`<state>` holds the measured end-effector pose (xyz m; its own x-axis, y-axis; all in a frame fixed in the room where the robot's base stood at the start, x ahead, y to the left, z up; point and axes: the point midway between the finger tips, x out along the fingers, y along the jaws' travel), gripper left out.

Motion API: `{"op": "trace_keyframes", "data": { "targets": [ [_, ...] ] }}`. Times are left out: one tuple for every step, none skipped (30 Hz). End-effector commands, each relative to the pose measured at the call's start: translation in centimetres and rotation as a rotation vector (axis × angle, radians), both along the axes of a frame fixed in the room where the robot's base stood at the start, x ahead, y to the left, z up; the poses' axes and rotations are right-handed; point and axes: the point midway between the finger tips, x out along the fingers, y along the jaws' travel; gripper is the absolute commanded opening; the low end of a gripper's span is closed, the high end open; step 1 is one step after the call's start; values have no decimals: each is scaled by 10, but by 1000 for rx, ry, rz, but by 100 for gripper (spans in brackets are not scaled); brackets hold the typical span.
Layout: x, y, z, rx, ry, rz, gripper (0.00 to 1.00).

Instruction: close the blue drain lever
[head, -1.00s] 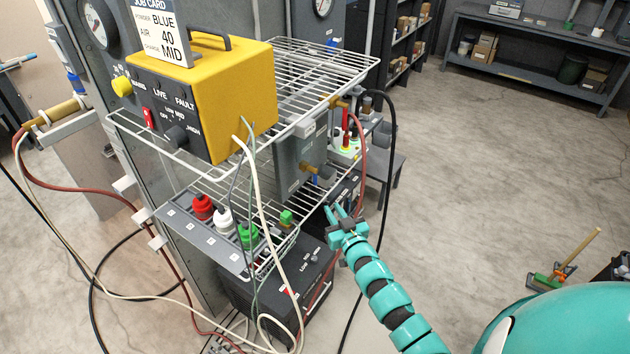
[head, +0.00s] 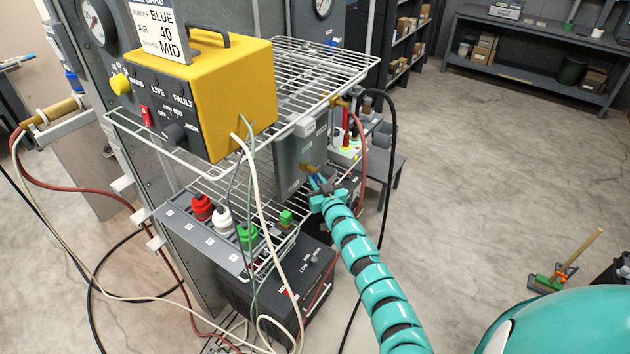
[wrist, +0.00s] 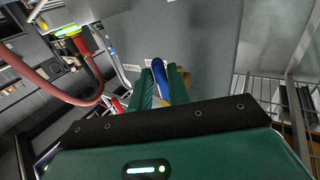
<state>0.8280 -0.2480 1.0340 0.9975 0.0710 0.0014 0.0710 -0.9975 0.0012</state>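The blue drain lever (wrist: 160,76) shows in the wrist view between the two green fingers of my gripper (wrist: 164,82). A brass fitting shows just behind the right finger. In the head view my gripper (head: 320,184) is at the brass drain valve (head: 307,168), low on the grey box (head: 291,160) under the wire shelf. The fingers stand apart on either side of the lever, and I see no clear grip on it. The fingers partly hide the lever and the valve body.
A yellow control box (head: 222,95) stands on the upper wire shelf (head: 330,62). A red hose (head: 362,150) and a black hose (head: 393,140) hang to the right of the valve. A lower rack (head: 205,235) holds red, white and green capped items. Open floor lies to the right.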

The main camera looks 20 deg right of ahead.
Motion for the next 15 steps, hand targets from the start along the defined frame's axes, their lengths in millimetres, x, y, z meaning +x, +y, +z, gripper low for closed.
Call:
{"op": "trace_keyframes", "data": {
  "targets": [
    [4,1,-1,1,0,-1,18],
    [6,1,-1,1,0,0,18],
    [8,1,0,1,0,1,18],
    [9,2,0,0,0,2,18],
    [10,2,0,0,0,2,18],
    [11,2,0,1,0,3,18],
    [11,2,0,1,0,3,18],
    [12,2,0,1,0,3,18],
    [12,2,0,1,0,3,18],
    [13,2,0,1,0,3,18],
    [13,2,0,1,0,3,18],
    [13,2,0,1,0,3,18],
    [13,2,0,1,1,3,18],
    [13,2,0,1,1,3,18],
    [13,2,0,1,1,3,18]
  ]
}}
